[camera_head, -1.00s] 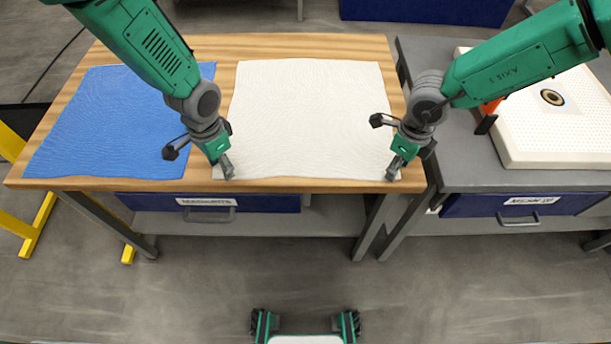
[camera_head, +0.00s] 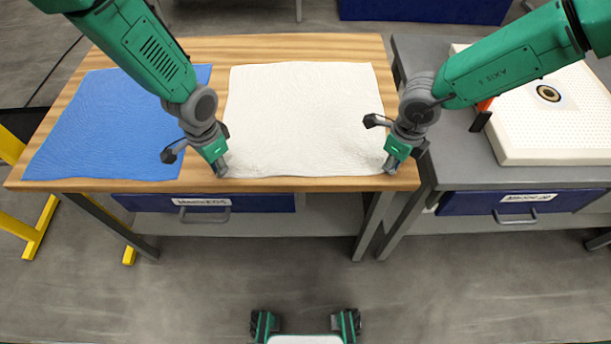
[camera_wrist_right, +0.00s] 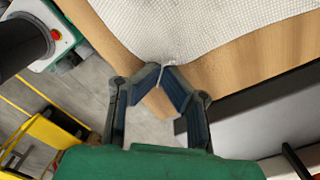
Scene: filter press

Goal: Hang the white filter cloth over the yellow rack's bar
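The white filter cloth (camera_head: 300,115) lies flat on the wooden table, its near edge along the table's front. My left gripper (camera_head: 221,172) is at its near left corner, and appears shut on it; its fingertips show small. My right gripper (camera_head: 391,166) is at the near right corner. In the right wrist view its fingertips (camera_wrist_right: 160,70) meet on the cloth's corner (camera_wrist_right: 168,50), which is drawn to a point between them. Part of the yellow rack (camera_head: 35,228) shows at the left edge of the head view; its bar is not clearly visible.
A blue cloth (camera_head: 105,120) lies left of the white one on the wooden table (camera_head: 300,46). A grey bench (camera_head: 465,165) at the right holds a white perforated plate (camera_head: 550,115). Blue drawers (camera_head: 225,203) sit under the table.

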